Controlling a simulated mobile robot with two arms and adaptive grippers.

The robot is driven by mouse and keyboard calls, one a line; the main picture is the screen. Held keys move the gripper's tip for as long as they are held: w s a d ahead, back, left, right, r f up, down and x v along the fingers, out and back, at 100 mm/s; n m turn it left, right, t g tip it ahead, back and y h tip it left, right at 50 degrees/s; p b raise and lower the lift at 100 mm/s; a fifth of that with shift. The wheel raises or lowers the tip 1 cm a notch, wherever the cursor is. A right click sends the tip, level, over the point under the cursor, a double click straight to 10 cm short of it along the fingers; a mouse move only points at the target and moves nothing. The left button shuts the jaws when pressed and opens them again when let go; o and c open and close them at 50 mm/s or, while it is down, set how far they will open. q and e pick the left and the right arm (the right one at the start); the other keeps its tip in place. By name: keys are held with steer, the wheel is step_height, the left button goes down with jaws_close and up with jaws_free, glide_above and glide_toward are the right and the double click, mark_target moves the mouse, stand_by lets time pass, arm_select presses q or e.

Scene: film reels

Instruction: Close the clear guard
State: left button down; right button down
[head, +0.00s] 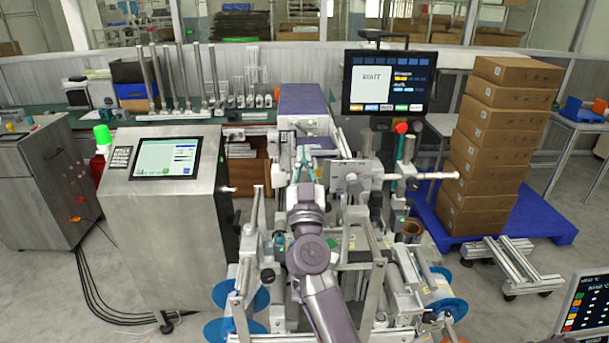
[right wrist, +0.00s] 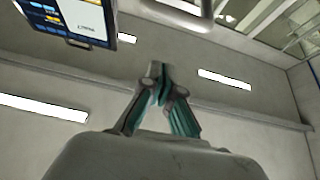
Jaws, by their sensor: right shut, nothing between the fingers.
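My right arm reaches up over the middle of the machine (head: 350,255) in the head view. My right gripper (head: 304,157) is small there, above the machine's far part. In the right wrist view its teal-lined fingers (right wrist: 158,78) meet at the tips, shut and empty. I cannot clearly make out the clear guard; any see-through panel blends into the background. A grey rounded bar (right wrist: 182,14) crosses the top of the right wrist view, apart from the fingertips in the picture; I cannot tell whether it belongs to the guard. My left gripper is not in view.
A monitor (head: 391,82) stands behind the machine; part of a screen (right wrist: 75,17) shows in the right wrist view. A steel console (head: 168,230) stands at left. Stacked boxes (head: 493,147) stand on a blue pallet (head: 540,226) at right. Blue reels (head: 446,309) sit low in front.

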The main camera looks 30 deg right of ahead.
steer(key=f+b, duration=0.2)
steer(key=w+f+b, duration=0.1)
steer(key=shift+d+f, duration=0.35)
step_height(320, 180, down, 13)
steer(key=b, duration=0.7)
steer(key=shift+f, duration=0.2)
steer(key=shift+a, duration=0.1)
